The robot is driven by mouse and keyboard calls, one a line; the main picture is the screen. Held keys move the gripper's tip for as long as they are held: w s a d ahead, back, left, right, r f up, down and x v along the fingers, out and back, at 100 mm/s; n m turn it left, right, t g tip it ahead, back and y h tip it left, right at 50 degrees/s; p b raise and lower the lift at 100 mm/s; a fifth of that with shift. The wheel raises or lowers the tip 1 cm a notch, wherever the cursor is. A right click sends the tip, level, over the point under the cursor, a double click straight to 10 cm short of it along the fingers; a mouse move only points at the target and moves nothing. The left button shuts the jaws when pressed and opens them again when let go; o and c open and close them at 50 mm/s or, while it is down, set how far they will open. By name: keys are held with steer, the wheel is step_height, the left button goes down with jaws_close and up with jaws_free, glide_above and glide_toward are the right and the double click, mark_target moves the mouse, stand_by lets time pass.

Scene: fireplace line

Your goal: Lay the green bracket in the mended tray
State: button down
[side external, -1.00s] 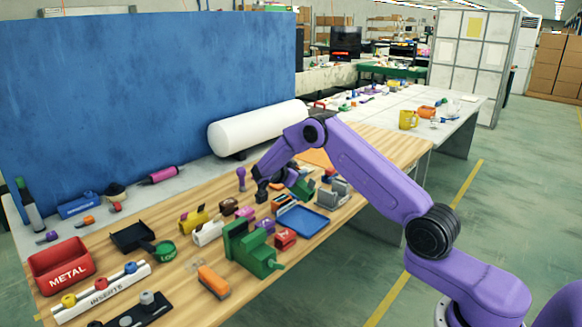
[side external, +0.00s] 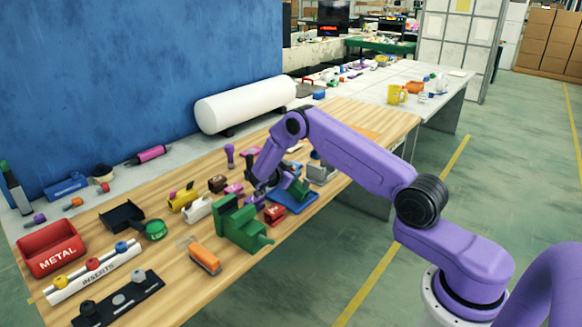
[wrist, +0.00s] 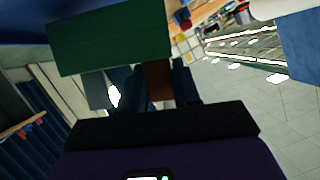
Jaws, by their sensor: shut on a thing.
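In the wrist view the bracket (wrist: 110,40) is a broad green block across the top, beyond the dark fingers. The blue tray (side external: 300,203), which I take for the mended tray, lies flat on the wooden bench, partly hidden by the bracket and hand. I cannot tell whether the bracket touches it.
A green vise-like block (side external: 240,225) and a red block (side external: 274,214) stand close to the tray's left. A grey device (side external: 320,172) is close behind right.

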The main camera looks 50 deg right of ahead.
steer(key=shift+f, duration=0.15)
steer(key=c, duration=0.7)
jaws_free()
steer(key=shift+c, duration=0.2)
steer(key=v, duration=0.7)
steer(key=shift+a, duration=0.25)
